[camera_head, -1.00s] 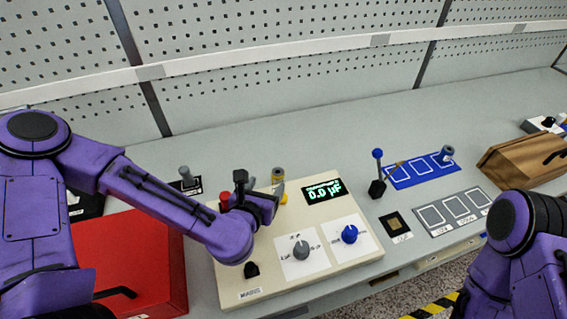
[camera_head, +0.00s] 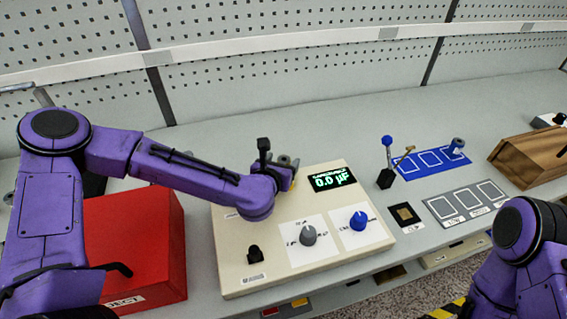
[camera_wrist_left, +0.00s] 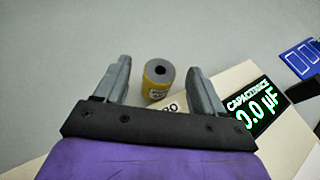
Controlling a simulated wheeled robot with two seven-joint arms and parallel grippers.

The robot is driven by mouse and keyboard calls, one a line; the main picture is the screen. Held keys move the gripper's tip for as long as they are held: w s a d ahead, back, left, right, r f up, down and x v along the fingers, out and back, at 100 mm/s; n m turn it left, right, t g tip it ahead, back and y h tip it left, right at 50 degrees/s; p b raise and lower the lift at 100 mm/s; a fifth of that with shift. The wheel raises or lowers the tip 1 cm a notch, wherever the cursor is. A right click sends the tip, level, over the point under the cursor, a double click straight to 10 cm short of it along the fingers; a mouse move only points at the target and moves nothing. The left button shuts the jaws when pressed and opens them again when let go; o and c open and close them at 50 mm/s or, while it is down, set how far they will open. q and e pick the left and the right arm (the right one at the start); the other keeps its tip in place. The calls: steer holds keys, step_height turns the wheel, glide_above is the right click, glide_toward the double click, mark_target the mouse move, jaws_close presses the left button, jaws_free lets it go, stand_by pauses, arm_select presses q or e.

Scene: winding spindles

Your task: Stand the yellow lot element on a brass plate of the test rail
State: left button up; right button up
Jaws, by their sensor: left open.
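The yellow lot element (camera_wrist_left: 156,84) is a short cylinder with a grey top and a dark centre hole, seen in the left wrist view beside the capacitance meter's edge. My left gripper (camera_wrist_left: 160,78) is open, with one finger on each side of the element and a visible gap to both. In the head view my left gripper (camera_head: 284,172) is over the back of the meter and hides most of the element. A dark square with a brass-coloured centre (camera_head: 405,214) lies right of the meter. I cannot make out the test rail's plates for certain. My right gripper is out of view.
The cream meter (camera_head: 265,283) has a display reading 0.0 µF and two knobs. A red bin (camera_head: 150,235) stands left. A blue-knobbed lever (camera_head: 387,165), blue card (camera_head: 412,158), grey card (camera_head: 440,208) and wooden box (camera_head: 525,160) stand right. The bench behind is clear.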

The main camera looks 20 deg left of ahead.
arm_select(q)
steer(key=shift+w+f, duration=0.15)
steer(key=c, duration=1)
steer(key=shift+c, duration=1.2)
